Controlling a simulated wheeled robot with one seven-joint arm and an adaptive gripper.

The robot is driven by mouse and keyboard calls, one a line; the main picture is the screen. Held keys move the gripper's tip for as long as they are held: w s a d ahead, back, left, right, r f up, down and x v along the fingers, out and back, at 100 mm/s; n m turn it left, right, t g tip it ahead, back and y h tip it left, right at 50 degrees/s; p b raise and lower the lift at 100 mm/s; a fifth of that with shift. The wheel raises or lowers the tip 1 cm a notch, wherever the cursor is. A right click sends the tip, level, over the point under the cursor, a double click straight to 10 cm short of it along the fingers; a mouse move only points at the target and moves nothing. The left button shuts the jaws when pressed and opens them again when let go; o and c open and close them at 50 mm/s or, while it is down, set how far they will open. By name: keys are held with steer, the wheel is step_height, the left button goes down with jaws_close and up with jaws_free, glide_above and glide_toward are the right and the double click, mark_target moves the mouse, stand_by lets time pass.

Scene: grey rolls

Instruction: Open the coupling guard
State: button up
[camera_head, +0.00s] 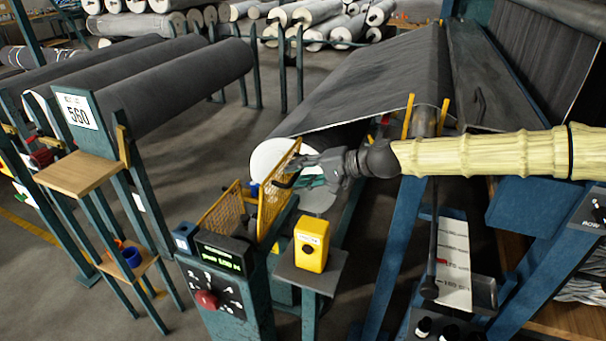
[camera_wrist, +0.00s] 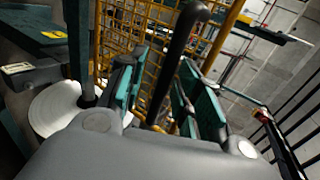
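The coupling guard is a yellow mesh guard with one panel (camera_head: 222,217) at the left and another mesh panel (camera_head: 275,190) standing taller at the right, above the control post. A dark bar-like handle (camera_wrist: 178,50) stands in front of yellow mesh (camera_wrist: 140,25) in the wrist view. My gripper (camera_head: 292,178) reaches in from the right, close to the taller panel. In the wrist view my gripper (camera_wrist: 165,88) has its teal-padded fingers apart, with the dark handle between them. Gaps show beside the handle; whether either pad touches it I cannot tell.
A control post with a red button (camera_head: 207,299) and a yellow box (camera_head: 311,244) on a stand are just below the guard. A white roll end (camera_head: 272,160) is behind it. A wooden shelf (camera_head: 80,174) and grey rolls (camera_head: 175,90) stand left.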

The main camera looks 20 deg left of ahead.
steer(key=shift+a, duration=0.3)
steer(key=w+v, duration=0.1)
steer(key=v, duration=1.2)
steer(key=shift+s+d+f, duration=0.15)
steer(key=shift+s+f, duration=0.05)
steer(key=shift+s, duration=0.2)
